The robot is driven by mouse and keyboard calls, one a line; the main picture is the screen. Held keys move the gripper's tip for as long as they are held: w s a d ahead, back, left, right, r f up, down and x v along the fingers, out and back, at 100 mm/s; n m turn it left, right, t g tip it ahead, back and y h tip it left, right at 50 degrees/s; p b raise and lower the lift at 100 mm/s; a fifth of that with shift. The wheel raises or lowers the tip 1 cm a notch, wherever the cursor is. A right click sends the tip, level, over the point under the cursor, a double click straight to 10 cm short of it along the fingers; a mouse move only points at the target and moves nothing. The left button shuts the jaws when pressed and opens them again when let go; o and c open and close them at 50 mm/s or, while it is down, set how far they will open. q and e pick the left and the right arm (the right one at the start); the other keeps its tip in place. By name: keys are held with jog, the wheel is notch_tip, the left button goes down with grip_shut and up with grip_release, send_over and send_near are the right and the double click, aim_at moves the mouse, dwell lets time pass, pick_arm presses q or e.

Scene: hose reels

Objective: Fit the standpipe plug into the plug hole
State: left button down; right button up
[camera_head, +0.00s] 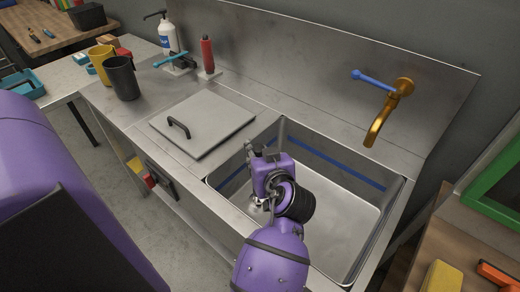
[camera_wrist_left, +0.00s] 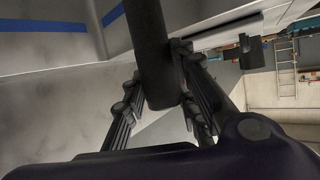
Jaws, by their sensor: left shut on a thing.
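My left gripper (camera_head: 262,153) is over the left part of the steel sink basin (camera_head: 345,215). In the left wrist view its fingers (camera_wrist_left: 160,95) are shut on a dark cylindrical pipe, which I take to be the standpipe plug (camera_wrist_left: 150,45). The pipe runs from between the fingers to the top edge of that view, so its far end is cut off. In the head view the pipe is hard to tell from the dark fingers. I cannot make out the plug hole; my arm and gripper cover part of the basin floor. My right gripper is not in view.
A gold tap (camera_head: 380,120) with a blue lever stands over the basin's back right. A handled square lid (camera_head: 205,122) lies on the counter left of the basin. A dark mug (camera_head: 122,80), yellow mug (camera_head: 101,62), white bottle (camera_head: 168,38) and red bottle (camera_head: 207,56) stand beyond it.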

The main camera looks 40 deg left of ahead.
pick_arm(q)
notch_tip(320, 180, down, 3)
jog(key=shift+b, duration=0.75)
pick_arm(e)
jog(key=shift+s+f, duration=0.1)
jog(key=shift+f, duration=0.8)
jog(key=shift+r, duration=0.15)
pick_arm(q)
jog(key=shift+f, duration=0.15)
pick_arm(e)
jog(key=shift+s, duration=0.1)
pick_arm(q)
jog(key=shift+f, duration=0.35)
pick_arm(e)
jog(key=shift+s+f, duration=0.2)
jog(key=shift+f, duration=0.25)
pick_arm(q)
jog(key=shift+f+b, duration=1.15)
jog(key=shift+f, duration=0.25)
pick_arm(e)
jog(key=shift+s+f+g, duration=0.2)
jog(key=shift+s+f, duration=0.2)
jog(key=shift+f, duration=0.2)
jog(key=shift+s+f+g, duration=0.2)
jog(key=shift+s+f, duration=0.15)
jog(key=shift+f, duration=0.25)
pick_arm(q)
jog(key=c, duration=1.3)
grip_release()
